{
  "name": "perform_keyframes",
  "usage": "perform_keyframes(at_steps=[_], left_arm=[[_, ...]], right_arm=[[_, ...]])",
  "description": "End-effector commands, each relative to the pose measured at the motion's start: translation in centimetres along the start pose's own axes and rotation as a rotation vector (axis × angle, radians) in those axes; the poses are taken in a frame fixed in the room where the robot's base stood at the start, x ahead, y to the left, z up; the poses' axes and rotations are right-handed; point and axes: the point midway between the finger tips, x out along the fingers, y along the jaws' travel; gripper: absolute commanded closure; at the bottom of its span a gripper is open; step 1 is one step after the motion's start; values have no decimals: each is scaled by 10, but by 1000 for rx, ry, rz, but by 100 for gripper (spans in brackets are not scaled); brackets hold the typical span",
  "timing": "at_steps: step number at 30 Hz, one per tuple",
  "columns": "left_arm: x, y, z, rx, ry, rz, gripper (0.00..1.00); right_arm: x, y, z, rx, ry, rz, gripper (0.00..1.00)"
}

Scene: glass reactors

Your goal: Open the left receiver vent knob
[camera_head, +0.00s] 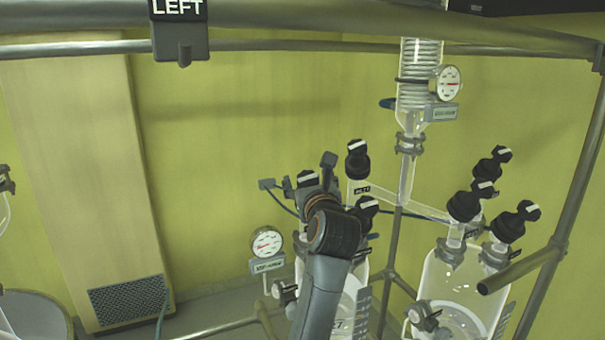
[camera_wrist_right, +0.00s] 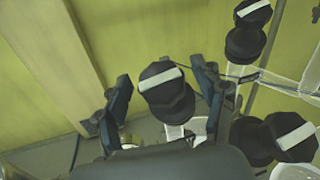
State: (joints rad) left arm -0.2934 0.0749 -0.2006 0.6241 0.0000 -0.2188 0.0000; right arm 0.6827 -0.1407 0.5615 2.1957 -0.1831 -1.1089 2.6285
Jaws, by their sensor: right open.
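Several black knobs with white stripes sit on the glass vessels. One black knob (camera_head: 307,179) is at the top of the left glass receiver (camera_head: 357,290) in the head view. This knob (camera_wrist_right: 163,84) is between the two fingers of my right gripper (camera_wrist_right: 161,72) in the right wrist view, with gaps on both sides. My right gripper (camera_head: 298,173) is open, and its arm hides part of the receiver. I cannot read which knob is the vent. My left gripper is not in view.
A taller knob (camera_head: 357,160) and a lower knob (camera_head: 366,208) stand close to the right of my gripper. A dial gauge (camera_head: 267,242) is at the left. A second vessel (camera_head: 462,285) with several knobs stands at the right. Metal frame bars (camera_head: 90,48) cross the top.

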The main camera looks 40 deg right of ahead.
Motion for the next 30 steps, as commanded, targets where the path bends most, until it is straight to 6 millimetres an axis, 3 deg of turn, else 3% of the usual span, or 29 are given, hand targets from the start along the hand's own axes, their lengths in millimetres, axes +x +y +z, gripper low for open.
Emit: perform_keyframes(at_steps=[11, 19, 30], left_arm=[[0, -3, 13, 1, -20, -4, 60], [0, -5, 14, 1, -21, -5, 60], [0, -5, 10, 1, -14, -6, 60]], right_arm=[[-1, 0, 0, 0, -1, -1, 33], [-1, 0, 0, 0, 0, 0, 86], [-1, -1, 1, -28, -1, 50, 86]])
